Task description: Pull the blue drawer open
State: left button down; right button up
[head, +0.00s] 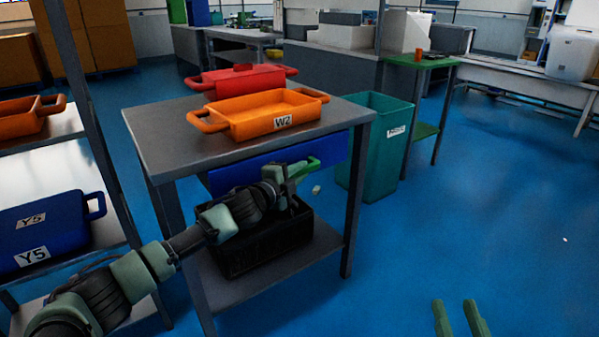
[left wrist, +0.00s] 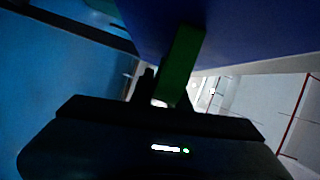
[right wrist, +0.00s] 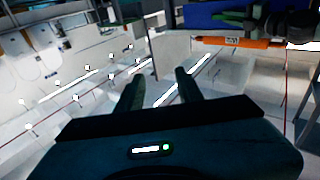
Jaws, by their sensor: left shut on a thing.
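The blue drawer (head: 238,176) sits under the grey tabletop of the workbench in the head view. I cannot tell how far it stands out. Its green handle (head: 313,163) is on the front, partly hidden by my left gripper (head: 291,178). In the left wrist view the drawer (left wrist: 235,28) fills the top and the green handle (left wrist: 183,62) runs down to the jaws. My left gripper is shut on the handle. My right gripper (head: 459,304) is at the bottom right of the head view, apart from the bench. Its fingers (right wrist: 157,85) are apart and empty.
An orange tray (head: 245,132) and a red tray (head: 224,79) stand on the workbench (head: 165,150). A black crate (head: 265,250) is on its lower shelf. A teal bin (head: 375,165) stands right of it. A rack with blue boxes (head: 50,232) is left. Floor at right is clear.

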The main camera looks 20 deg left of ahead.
pick_arm(q)
jog(key=shift+f, duration=0.1)
dwell(0.4)
